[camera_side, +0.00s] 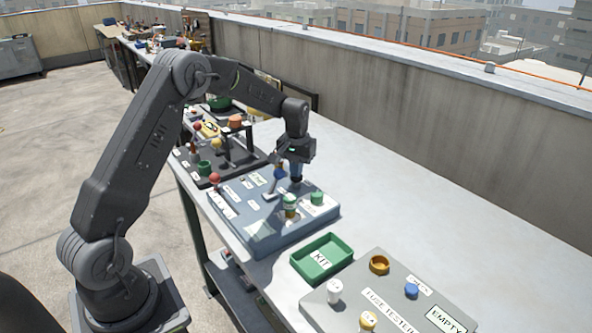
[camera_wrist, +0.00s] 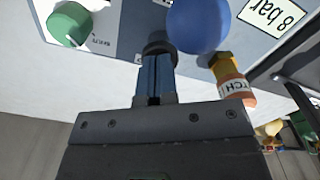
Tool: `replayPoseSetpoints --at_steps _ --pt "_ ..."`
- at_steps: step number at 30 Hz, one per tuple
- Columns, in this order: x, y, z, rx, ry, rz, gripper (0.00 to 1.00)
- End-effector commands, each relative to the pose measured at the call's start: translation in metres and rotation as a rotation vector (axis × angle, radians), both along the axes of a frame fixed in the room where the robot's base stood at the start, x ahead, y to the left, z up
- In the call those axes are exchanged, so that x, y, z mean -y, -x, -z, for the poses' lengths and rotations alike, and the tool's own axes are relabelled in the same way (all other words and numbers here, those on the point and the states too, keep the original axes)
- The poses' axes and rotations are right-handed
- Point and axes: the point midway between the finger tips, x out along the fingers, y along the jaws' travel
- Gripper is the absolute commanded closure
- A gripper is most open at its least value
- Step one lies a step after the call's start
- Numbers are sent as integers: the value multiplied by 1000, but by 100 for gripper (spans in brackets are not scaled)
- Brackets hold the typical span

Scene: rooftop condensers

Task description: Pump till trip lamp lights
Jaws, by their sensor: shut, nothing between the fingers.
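A blue-grey panel (camera_side: 258,232) with labels, knobs and a grey lever stands on the bench in the side view. My gripper (camera_side: 296,178) points down over its far right part. In the wrist view my gripper (camera_wrist: 157,52) is shut and empty, with a dark round piece at its fingertips. A blue ball (camera_wrist: 198,24) is close beside the fingertips; it also shows in the side view (camera_side: 279,173). A green knob (camera_wrist: 68,22) and an "8 bar" label (camera_wrist: 278,17) are on the panel. I cannot tell which part is the trip lamp or whether it is lit.
A red ball knob (camera_side: 214,178) stands at the panel's left. A green-topped part (camera_side: 290,202) stands near its front right. A green KIT tray (camera_side: 344,244) and a grey fuse-tester panel (camera_side: 318,297) are nearer. The bench (camera_side: 400,215) is clear to the right.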

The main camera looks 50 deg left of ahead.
Motion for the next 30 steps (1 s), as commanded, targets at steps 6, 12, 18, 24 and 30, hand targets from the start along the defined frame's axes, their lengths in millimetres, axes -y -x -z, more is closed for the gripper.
replayPoseSetpoints --at_steps 6,12,18,24,30 --pt "0 0 -13 0 0 0 100" --pt "0 0 -27 0 0 0 100" --pt "0 0 -39 1 -1 0 100" --pt "0 0 -41 -1 1 0 100" --pt "0 0 -41 -1 1 0 100"
